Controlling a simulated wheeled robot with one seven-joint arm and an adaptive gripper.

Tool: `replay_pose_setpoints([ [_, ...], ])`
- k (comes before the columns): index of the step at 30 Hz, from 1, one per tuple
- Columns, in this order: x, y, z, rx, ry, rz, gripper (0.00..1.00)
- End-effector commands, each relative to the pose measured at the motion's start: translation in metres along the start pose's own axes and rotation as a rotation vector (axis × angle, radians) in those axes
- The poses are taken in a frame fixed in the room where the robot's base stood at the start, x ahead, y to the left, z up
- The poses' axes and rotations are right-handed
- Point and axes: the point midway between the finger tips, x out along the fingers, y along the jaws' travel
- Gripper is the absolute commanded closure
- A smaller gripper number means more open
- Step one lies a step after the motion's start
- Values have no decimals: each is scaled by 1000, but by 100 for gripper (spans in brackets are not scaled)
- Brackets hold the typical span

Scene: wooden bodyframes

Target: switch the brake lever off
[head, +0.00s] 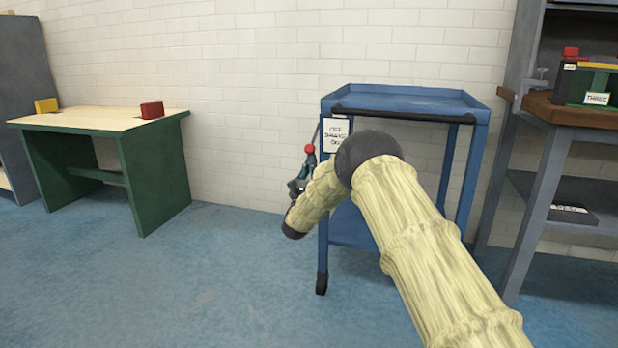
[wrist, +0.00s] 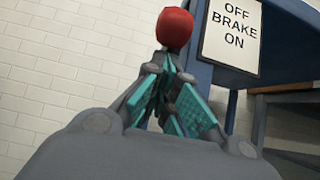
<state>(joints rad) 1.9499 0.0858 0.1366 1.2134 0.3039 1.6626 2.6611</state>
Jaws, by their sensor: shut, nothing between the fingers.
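The brake lever's round red knob (head: 309,149) shows at the left side of the blue cart (head: 400,101), beside its sign. In the wrist view the red knob (wrist: 174,28) stands just past the tips of my gripper (wrist: 171,80). My gripper (head: 309,164) is shut, with its teal-padded fingers right below the knob and nothing held. I cannot tell whether the fingertips touch the lever. The lever's shaft is mostly hidden behind the fingers. A white sign (wrist: 232,35) reads OFF at the top, BRAKE, then ON at the bottom.
A green table (head: 155,180) with a light top stands at the left, carrying a red block (head: 152,110) and a yellow block (head: 46,105). A grey workbench (head: 548,150) stands close to the cart's right. The blue floor (head: 180,280) at the front left is clear.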

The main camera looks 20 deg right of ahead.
Motion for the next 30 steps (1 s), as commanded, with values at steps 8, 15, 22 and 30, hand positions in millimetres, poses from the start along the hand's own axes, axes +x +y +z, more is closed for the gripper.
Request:
replay_pose_setpoints([
  [8,6,0,1,1,-1,0,100],
  [15,6,0,1,1,2,0,100],
  [22,8,0,7,2,60,-1,100],
  [30,9,-1,23,5,227,-3,100],
])
